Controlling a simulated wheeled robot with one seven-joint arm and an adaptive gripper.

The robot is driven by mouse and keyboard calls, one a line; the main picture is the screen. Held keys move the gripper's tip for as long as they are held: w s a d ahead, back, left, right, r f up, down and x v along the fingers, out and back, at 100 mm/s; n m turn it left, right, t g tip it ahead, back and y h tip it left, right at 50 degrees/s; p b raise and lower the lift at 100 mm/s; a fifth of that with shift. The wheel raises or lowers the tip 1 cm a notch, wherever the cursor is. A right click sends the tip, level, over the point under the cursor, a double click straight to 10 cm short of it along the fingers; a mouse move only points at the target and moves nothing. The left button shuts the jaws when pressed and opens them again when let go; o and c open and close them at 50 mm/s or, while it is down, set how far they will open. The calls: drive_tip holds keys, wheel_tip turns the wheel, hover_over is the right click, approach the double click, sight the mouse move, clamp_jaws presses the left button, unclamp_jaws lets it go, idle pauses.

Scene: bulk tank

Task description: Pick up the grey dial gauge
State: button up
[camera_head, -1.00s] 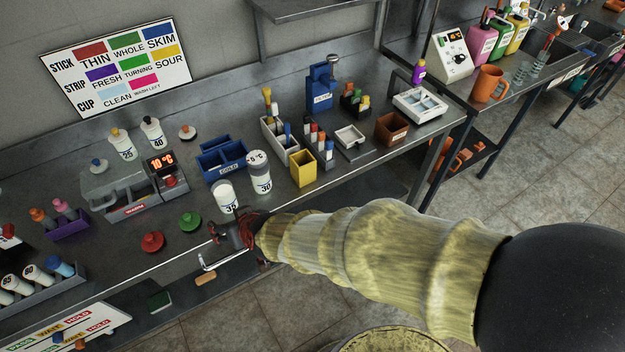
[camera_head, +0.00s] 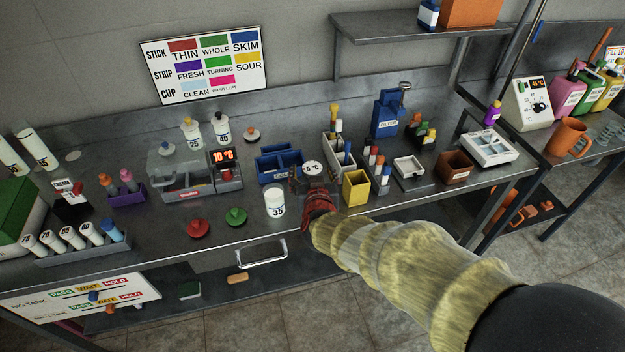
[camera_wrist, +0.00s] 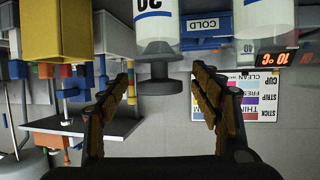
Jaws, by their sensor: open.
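The grey dial gauge (camera_head: 311,168), with a white face reading about 5°C, sits on top of the bottle marked 30. In the upside-down wrist view, the gauge (camera_wrist: 165,87) shows edge-on as a dark grey disc on a short stem against the white bottle marked 30 (camera_wrist: 157,25). My gripper (camera_head: 313,184) is at this bottle and hides most of it in the head view. In the wrist view, my gripper (camera_wrist: 163,90) is open, one finger on each side of the gauge, with visible gaps. I cannot tell the exact depth between fingertips and gauge.
A white bottle marked 35 (camera_head: 274,202) stands close to the left. A yellow box (camera_head: 355,188) is close to the right. A blue COLD rack (camera_head: 279,166) is behind to the left. Red (camera_head: 199,228) and green (camera_head: 236,216) knobbed discs lie near the counter's front edge.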

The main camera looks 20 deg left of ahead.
drive_tip(key=shift+x, duration=0.8)
drive_tip(key=c, duration=1.3)
